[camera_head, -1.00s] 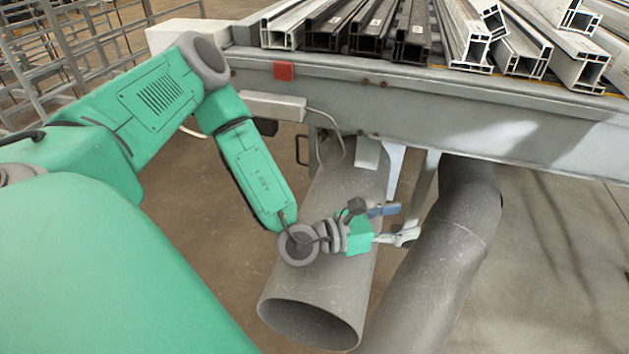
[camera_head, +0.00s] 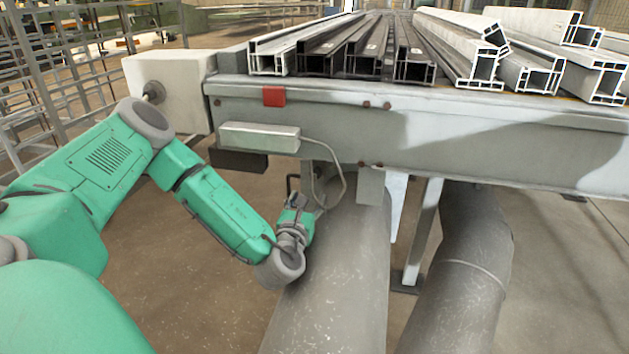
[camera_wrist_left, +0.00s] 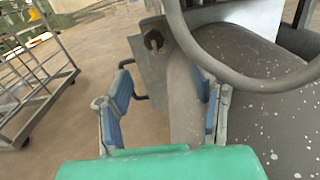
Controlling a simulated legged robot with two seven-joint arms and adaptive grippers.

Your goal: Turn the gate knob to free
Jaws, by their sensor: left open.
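My left gripper (camera_head: 303,200) is under the bench's front edge, beside the upper part of a grey pipe. In the left wrist view its two blue-padded fingers (camera_wrist_left: 166,88) are apart with nothing between them. The same handle is partly hidden behind the gripper in the head view (camera_head: 291,180). A dark round knob (camera_head: 154,92) sits on the white box. I cannot tell which of these is the gate knob. My right gripper is not in view.
Two large grey pipes (camera_head: 335,280) stand below the bench (camera_head: 470,130). A grey cable (camera_head: 338,172) loops from a small box (camera_head: 259,137) and crosses close in the wrist view. White and dark profiles (camera_head: 470,60) lie on top. A wire rack (camera_head: 60,80) stands at left.

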